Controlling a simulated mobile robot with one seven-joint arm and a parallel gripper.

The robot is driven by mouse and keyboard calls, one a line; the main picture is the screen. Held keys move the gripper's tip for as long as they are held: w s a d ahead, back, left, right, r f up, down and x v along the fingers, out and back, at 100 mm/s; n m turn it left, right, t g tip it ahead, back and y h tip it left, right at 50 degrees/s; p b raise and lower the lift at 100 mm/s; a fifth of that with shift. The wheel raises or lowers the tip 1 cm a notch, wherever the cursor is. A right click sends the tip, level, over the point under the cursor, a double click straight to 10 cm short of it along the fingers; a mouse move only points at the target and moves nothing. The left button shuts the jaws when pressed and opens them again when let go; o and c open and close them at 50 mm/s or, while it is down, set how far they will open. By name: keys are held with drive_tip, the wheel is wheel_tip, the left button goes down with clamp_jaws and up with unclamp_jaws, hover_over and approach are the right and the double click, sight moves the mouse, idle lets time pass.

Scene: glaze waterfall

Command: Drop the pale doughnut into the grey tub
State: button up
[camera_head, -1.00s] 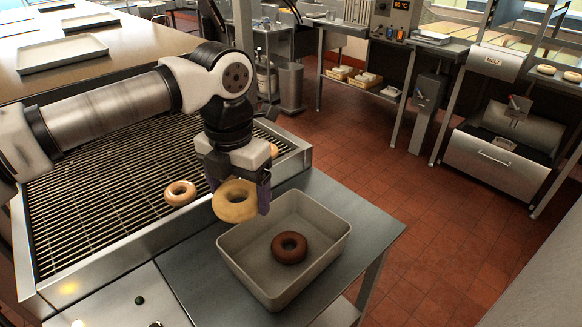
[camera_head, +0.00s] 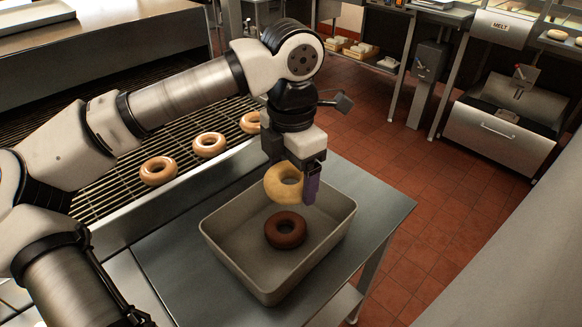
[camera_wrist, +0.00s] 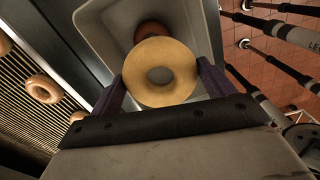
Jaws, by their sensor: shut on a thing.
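The pale doughnut (camera_head: 282,184) is held upright in my gripper (camera_head: 296,182), whose fingers are shut on it. It hangs over the back part of the grey tub (camera_head: 228,250). In the wrist view the pale doughnut (camera_wrist: 160,88) sits between both purple fingers, with the grey tub (camera_wrist: 97,28) beyond it. A dark brown doughnut (camera_head: 286,230) lies on the tub floor, just below and in front of the pale one in the head view. In the wrist view the dark doughnut (camera_wrist: 150,30) is partly hidden behind the pale one.
The tub stands on a steel table (camera_head: 375,215). To the left is a wire rack (camera_head: 110,205) with glazed doughnuts (camera_head: 158,171), which also show in the wrist view (camera_wrist: 42,89). The tiled floor (camera_head: 430,190) to the right is open.

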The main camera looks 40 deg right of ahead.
wheel_tip(320, 180, down, 3)
drive_tip(key=shift+r+b, duration=0.1)
drive_tip(key=shift+b, duration=0.5)
drive_tip(key=o, duration=0.9)
wheel_tip(320, 180, up, 14)
drive_tip(key=shift+s, duration=0.1)
